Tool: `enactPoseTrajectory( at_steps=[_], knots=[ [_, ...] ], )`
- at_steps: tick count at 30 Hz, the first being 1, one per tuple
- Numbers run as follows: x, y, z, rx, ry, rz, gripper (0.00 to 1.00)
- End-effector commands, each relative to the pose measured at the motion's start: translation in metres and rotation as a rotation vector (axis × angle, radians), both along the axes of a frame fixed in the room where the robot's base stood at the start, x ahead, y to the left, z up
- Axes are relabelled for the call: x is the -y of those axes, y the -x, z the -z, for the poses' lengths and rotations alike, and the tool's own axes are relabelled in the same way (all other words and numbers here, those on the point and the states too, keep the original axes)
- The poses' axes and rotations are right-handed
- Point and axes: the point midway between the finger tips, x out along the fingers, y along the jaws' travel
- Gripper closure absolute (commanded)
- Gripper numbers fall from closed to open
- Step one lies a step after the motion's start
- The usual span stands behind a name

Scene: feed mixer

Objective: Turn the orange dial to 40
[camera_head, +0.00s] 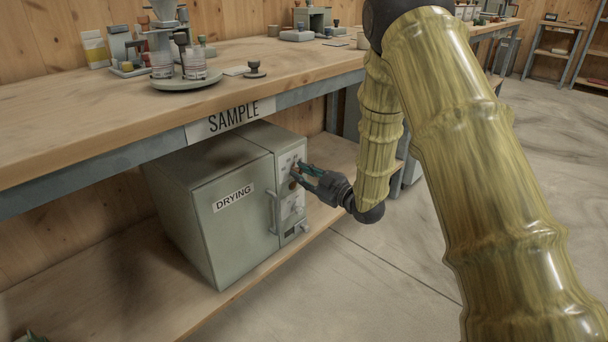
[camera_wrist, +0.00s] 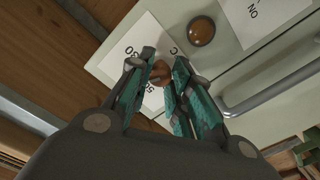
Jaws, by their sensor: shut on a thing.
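The orange dial (camera_wrist: 160,73) sits on a white scale plate on the front of the drying oven, between my fingertips in the wrist view. My gripper (camera_wrist: 160,80) is shut on the dial, with a teal-padded finger on each side. The fingers cover part of the scale; a "50" shows below the dial, but I cannot tell where the dial points. In the head view my gripper (camera_head: 297,172) reaches the oven's control panel from the right and hides the dial. The drying oven (camera_head: 238,218) stands on the lower shelf, its door shut.
A round amber button or lamp (camera_wrist: 201,31) is beside the scale plate, near a plate marked "ON". The metal door handle (camera_wrist: 268,88) runs close to my right finger. The workbench top (camera_head: 110,110) overhangs the oven. Open floor (camera_head: 350,290) lies in front.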

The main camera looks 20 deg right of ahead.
Motion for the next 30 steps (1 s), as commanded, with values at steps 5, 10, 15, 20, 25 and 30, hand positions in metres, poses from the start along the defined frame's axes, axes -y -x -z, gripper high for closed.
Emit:
enactPoseTrajectory(
  at_steps=[5,10,15,20,25,30],
  knots=[
    [0.001,0.0,0.001,-0.002,0.0,0.002,1.0],
    [0.001,0.0,0.001,-0.002,0.0,0.002,0.56],
    [0.0,0.0,0.001,-0.001,0.0,0.001,0.56],
    [0.001,0.001,0.0,-0.001,0.0,0.001,0.56],
    [0.009,0.014,0.001,-0.002,-0.001,0.002,0.56],
    [0.024,0.039,0.0,-0.002,-0.001,0.003,0.56]
  ],
)
